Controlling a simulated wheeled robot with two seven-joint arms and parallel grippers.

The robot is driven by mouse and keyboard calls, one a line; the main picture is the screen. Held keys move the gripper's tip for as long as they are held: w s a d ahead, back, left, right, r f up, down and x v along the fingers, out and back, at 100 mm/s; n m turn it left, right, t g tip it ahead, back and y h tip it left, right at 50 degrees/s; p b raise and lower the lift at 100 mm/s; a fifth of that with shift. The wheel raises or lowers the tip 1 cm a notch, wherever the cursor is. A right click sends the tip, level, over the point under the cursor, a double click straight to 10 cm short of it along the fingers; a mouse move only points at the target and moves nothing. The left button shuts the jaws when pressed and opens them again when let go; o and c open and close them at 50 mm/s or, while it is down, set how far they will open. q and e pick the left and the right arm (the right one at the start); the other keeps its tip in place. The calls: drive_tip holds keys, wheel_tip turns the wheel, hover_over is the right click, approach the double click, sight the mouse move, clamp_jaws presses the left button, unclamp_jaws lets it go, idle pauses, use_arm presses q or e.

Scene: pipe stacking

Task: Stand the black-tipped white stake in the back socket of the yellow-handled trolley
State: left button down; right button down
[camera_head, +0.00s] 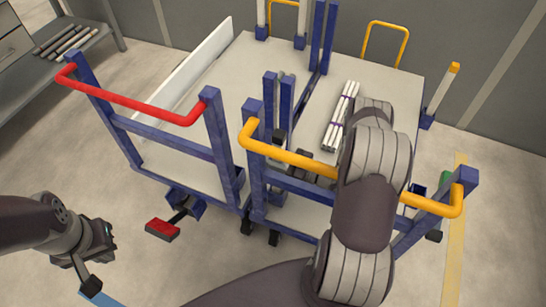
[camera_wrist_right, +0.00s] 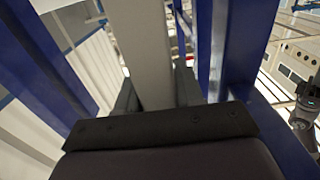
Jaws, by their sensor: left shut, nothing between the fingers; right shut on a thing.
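The yellow-handled trolley (camera_head: 395,75) stands at the right in the head view, its near yellow handle (camera_head: 290,157) partly behind my right arm. My right gripper (camera_wrist_right: 150,95) is shut on a pale stake (camera_wrist_right: 143,45) in the right wrist view. Blue posts flank the stake there, and neither of its ends shows clearly. In the head view my right gripper is mostly hidden behind the handle and arm. I cannot make out the stake's black tip or which socket is below it. My left gripper (camera_head: 101,262) is shut and empty over the floor at lower left.
A red-handled trolley (camera_head: 200,165) stands close on the left. White pipes (camera_head: 342,115) lie bundled on the yellow-handled trolley's deck. A yellow-tipped stake (camera_head: 441,92) stands in a right-side socket (camera_head: 427,121). Blue posts (camera_head: 270,100) rise between the decks. A shelf (camera_head: 60,65) holds pipes far left.

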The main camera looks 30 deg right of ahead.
drive_tip(key=c, duration=0.6)
unclamp_jaws()
drive_tip(key=shift+c, duration=0.2)
drive_tip(key=v, duration=1.2)
drive_tip(key=shift+s+d, duration=0.25)
